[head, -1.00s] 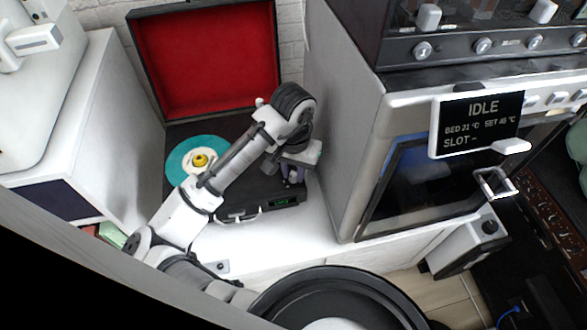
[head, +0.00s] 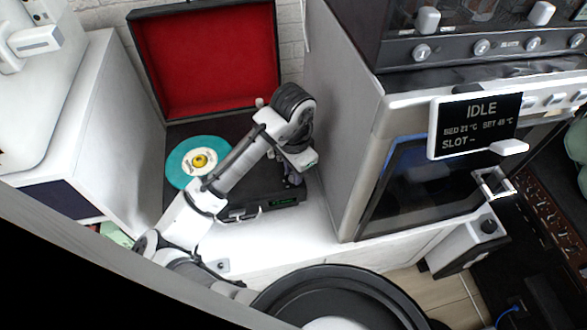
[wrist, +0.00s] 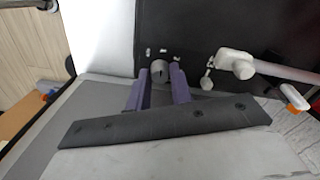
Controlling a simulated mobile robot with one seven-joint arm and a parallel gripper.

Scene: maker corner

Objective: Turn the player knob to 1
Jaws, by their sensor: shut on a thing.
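The record player is an open dark case with a red-lined lid (head: 205,62) and a teal record (head: 181,172) on its dark deck (head: 262,186). The player knob (wrist: 160,67) is a small grey round knob in the wrist view, with small white marks on the deck beyond it. My gripper (wrist: 160,76) has its two purple fingers on either side of the knob and is shut on it. In the head view my gripper (head: 293,179) is at the right end of the deck, and the knob is hidden there. The marks are too small to read.
The white tonearm (wrist: 236,64) lies just right of my fingers in the wrist view. A large grey machine with an IDLE display (head: 480,122) stands close to the right of the player. A white cabinet (head: 120,150) stands at its left. Bare white counter (head: 300,228) lies in front.

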